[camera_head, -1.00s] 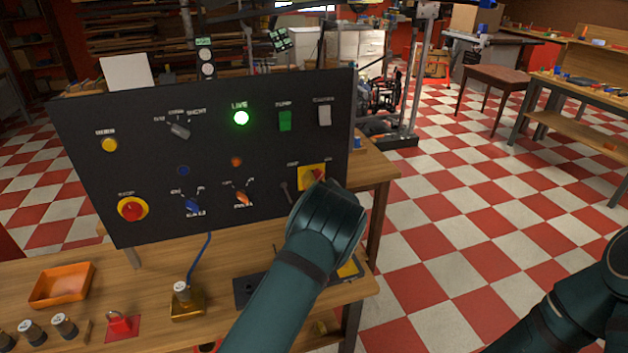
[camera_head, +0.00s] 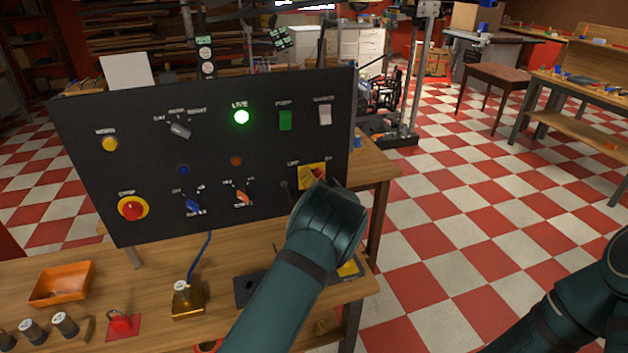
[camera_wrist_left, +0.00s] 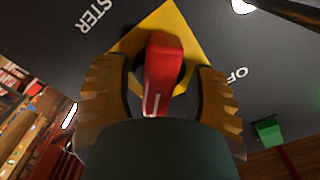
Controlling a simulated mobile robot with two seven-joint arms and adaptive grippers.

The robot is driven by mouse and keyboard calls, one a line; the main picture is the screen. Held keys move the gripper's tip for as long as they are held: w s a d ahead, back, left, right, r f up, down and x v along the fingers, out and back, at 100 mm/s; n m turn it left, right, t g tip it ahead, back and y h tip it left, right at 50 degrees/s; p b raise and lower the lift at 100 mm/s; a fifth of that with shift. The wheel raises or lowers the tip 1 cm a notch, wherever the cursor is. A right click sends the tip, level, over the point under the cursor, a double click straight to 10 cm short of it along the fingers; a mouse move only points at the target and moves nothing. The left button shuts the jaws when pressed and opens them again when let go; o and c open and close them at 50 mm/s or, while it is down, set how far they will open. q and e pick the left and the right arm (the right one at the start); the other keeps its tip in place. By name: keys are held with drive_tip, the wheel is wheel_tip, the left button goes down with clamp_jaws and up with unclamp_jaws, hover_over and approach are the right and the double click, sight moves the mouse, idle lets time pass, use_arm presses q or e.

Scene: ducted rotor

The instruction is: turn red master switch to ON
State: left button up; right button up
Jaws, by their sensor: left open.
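The red master switch (camera_wrist_left: 163,72) is a red lever with a white line, on a yellow plate (camera_wrist_left: 190,35) on the black panel. In the left wrist view it stands between the two tan fingers of my open left gripper (camera_wrist_left: 160,80), with a gap at each side. "STER" reads at its upper left and "OF" at its right; the ON label is not visible there. In the head view the left gripper (camera_head: 312,180) is at the panel's lower right and partly hides the switch (camera_head: 319,173) and its yellow plate. My right gripper is not in view.
The black panel (camera_head: 215,130) stands on a wooden bench (camera_head: 150,290) and carries other knobs, a red stop button (camera_head: 132,208) and a lit green lamp (camera_head: 241,117). An orange tray (camera_head: 62,284) and a brass block (camera_head: 188,305) lie in front. Open checkered floor is at right.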

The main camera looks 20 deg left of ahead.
use_arm(q)
drive_tip(key=v, duration=1.2)
drive_tip(key=shift+f, duration=0.1)
